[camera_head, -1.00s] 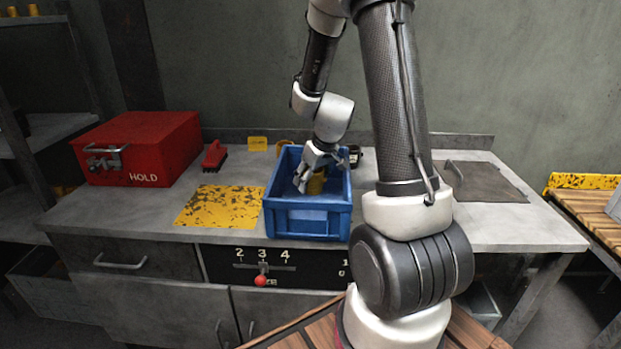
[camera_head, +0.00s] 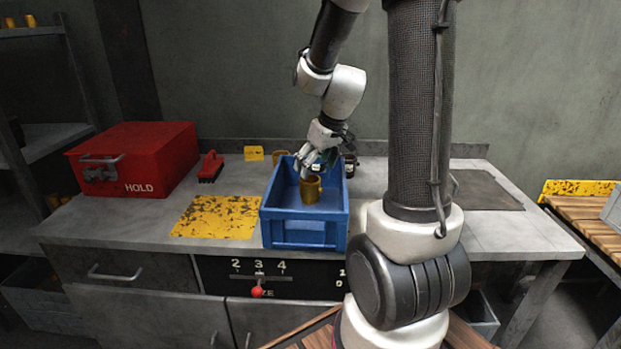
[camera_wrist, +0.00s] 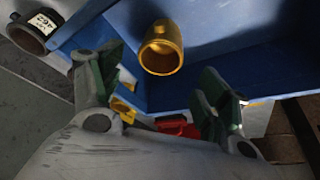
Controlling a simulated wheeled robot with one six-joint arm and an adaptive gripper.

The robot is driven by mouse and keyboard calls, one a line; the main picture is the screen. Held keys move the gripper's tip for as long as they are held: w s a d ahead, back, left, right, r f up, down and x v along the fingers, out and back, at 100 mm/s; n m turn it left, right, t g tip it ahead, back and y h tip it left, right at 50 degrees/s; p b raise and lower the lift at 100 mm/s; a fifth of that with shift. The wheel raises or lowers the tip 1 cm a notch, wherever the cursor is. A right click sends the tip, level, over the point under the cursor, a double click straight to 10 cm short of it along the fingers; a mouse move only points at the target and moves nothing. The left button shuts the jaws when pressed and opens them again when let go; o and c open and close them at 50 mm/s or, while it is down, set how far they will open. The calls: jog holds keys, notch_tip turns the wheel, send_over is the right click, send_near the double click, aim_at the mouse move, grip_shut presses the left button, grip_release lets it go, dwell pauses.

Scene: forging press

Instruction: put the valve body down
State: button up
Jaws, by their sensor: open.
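The valve body, a brass-coloured hollow cylinder (camera_head: 310,188), stands in the blue bin (camera_head: 301,235) on the bench. It also shows in the wrist view (camera_wrist: 162,48), apart from the fingers and in front of the bin's blue surface. My gripper (camera_head: 308,168) is just above and behind the valve body in the head view. In the wrist view my gripper (camera_wrist: 160,88) has its two green-padded fingers spread wide with nothing between them.
A red HOLD box (camera_head: 140,160) and a red brush-like tool (camera_head: 210,167) stand left of the bin. A worn yellow patch (camera_head: 217,217) lies beside it. A dark labelled cylinder (camera_wrist: 35,30) is near the bin. A dark plate (camera_head: 485,190) lies on the right.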

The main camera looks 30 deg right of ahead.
jog(key=s+a+r, duration=0.2)
jog(key=s+r, duration=0.2)
jog(key=s, duration=0.3)
jog(key=s+a+r+m, duration=0.1)
jog(key=s+a+r, duration=0.1)
jog(key=s, duration=0.5)
jog(key=s+a+r, duration=0.2)
jog(key=s+r, duration=0.3)
jog(key=s, duration=0.3)
jog(key=shift+r+m+h, duration=0.35)
jog(key=shift+m+h, duration=0.05)
jog(key=shift+s, duration=0.1)
